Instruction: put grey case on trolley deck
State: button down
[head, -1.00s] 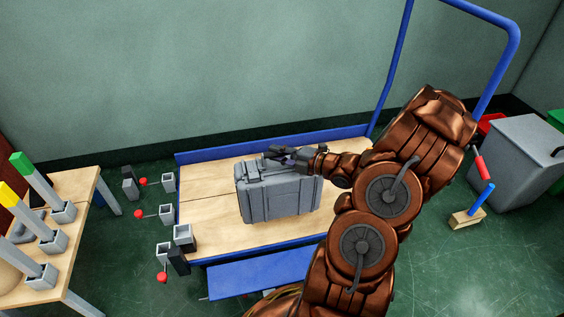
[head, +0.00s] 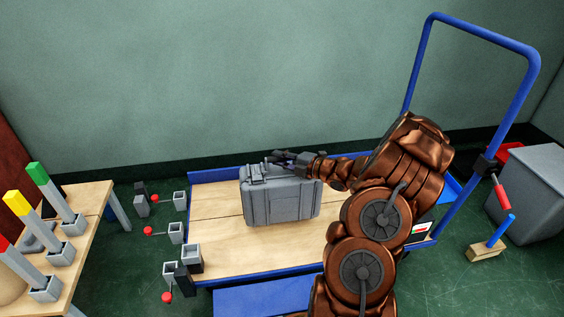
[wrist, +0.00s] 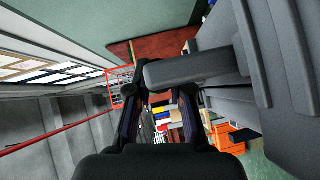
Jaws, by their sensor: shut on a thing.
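The grey case (head: 281,203) is upright over the wooden trolley deck (head: 213,252) in the head view. I cannot tell whether its base touches the deck. My gripper (head: 283,158) is shut on the handle at the top of the case. In the wrist view, the dark handle (wrist: 195,68) runs between the fingers of my gripper (wrist: 155,85), and the side of the case (wrist: 295,75) fills the right. My arm hides the right part of the deck.
The trolley's blue push handle (head: 532,75) rises at the right. A table (head: 88,225) with colour-topped posts stands at the left. Small grey sockets with red knobs (head: 148,231) stand between table and trolley. A grey bin (head: 530,190) is at the far right.

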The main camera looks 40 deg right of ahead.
aim_at(280, 172)
jog(key=shift+w+f+b, duration=0.15)
jog(key=shift+f+b, duration=0.6)
jog(key=shift+f, duration=1)
jog(key=c, duration=1.1)
grip_release()
jog(key=shift+o, duration=0.2)
jog(key=shift+f, duration=0.1)
jog(key=shift+r, duration=0.2)
jog(key=p+v, duration=0.3)
jog(key=v, duration=0.9)
jog(key=shift+p, duration=0.3)
jog(key=shift+f, duration=0.15)
